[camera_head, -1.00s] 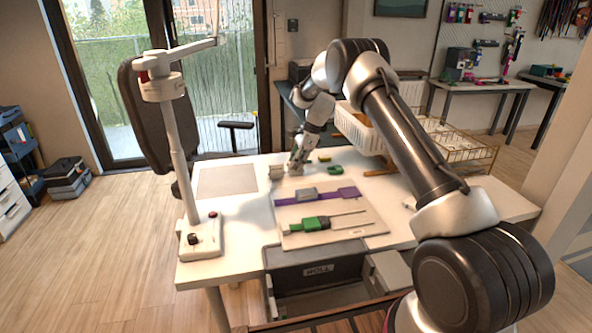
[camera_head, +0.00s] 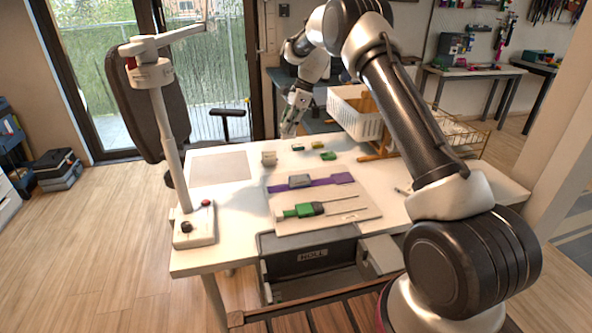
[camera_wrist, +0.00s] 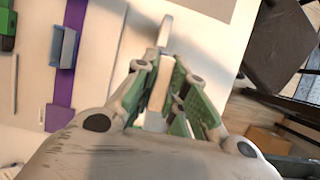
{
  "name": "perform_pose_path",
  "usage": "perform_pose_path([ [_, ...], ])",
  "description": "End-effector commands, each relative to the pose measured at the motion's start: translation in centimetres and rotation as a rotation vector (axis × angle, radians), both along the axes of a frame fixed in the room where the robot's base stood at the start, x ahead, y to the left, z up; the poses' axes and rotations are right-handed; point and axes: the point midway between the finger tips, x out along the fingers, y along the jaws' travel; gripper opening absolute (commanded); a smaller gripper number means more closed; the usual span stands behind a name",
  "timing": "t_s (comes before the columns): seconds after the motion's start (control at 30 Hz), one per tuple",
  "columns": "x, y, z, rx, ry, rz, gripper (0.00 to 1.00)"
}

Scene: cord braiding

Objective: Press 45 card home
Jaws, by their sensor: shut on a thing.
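My gripper (camera_head: 288,130) is over the table's back edge, above the tabletop, and it also shows in the wrist view (camera_wrist: 160,85). Its green-padded fingers are closed around a pale, narrow piece (camera_wrist: 157,88). I cannot read a number on it or tell for sure that it is the 45 card. A pale board (camera_head: 345,213) on the table carries a purple strip (camera_head: 342,178) with a grey block (camera_head: 300,181) on it. A green-and-black tool (camera_head: 302,210) with thin rods lies in front of the strip.
A small beige thing (camera_head: 269,158) stands left of several small pieces, including a green one (camera_head: 327,155). A post with an arm (camera_head: 165,130) stands at the table's left. A white basket (camera_head: 355,112) is at the back right. A flat mat (camera_head: 220,168) lies bare.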

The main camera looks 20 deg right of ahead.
Motion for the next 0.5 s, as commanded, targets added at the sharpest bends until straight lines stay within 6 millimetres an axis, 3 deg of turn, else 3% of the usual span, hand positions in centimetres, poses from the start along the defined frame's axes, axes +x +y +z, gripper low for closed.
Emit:
perform_pose_path([
  [0.5,0.07,0.12,0.45,0.000,-0.007,0.002,0.02],
])
